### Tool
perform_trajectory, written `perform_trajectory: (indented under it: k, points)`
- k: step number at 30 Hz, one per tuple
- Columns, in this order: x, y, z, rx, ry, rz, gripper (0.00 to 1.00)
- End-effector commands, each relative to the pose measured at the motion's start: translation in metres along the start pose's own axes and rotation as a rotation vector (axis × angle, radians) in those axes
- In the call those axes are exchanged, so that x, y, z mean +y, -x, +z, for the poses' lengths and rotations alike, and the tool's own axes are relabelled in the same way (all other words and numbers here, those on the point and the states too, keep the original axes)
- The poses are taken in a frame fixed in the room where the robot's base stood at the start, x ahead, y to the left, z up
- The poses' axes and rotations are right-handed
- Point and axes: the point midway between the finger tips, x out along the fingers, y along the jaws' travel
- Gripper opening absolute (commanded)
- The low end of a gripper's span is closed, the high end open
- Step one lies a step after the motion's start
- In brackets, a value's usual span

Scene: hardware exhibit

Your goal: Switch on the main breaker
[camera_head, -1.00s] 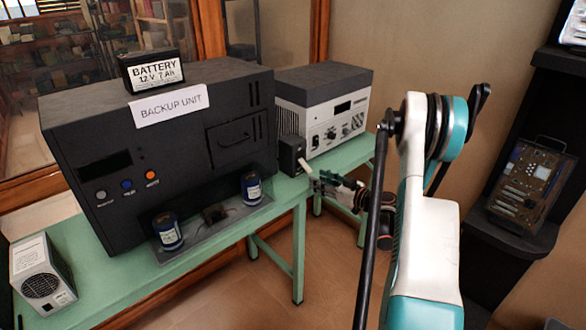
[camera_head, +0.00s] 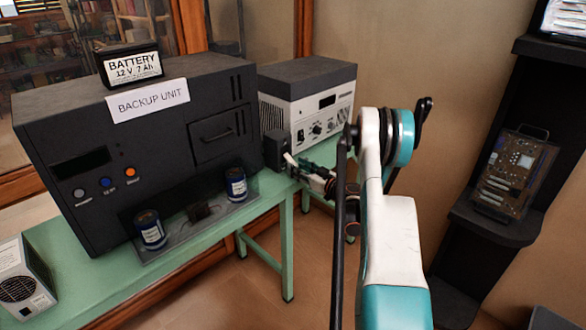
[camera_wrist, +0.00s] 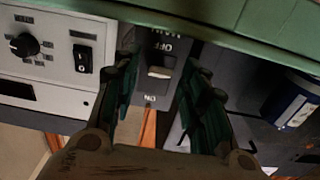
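The main breaker (camera_head: 276,150) is a small dark box beside the grey-and-white unit on the green bench. Its pale lever (camera_head: 290,160) slants downward in the head view. The wrist view is upside down and shows the breaker (camera_wrist: 151,84) with its lever (camera_wrist: 160,72) between the OFF and ON markings. My gripper (camera_head: 302,171) is right in front of the breaker. In the wrist view my gripper (camera_wrist: 160,80) is open, with one dark finger on each side of the lever. I cannot tell whether either finger touches it.
The grey-and-white unit (camera_head: 310,85) has a knob and switch close to my gripper. The black backup unit (camera_head: 130,150) stands left of the breaker, with blue cylinders (camera_head: 236,184) at its front. The green bench (camera_head: 190,240) runs below. A dark shelf (camera_head: 500,226) stands right.

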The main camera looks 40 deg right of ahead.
Motion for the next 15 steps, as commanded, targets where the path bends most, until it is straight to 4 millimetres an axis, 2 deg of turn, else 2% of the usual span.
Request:
perform_trajectory:
  k: [3, 6, 15]
  points:
    - [-0.001, -0.017, 0.002, 0.000, 0.000, -0.002, 0.40]
    - [0.000, -0.026, 0.001, 0.000, 0.000, 0.000, 0.40]
    - [0.000, -0.032, -0.001, 0.000, 0.000, 0.000, 0.40]
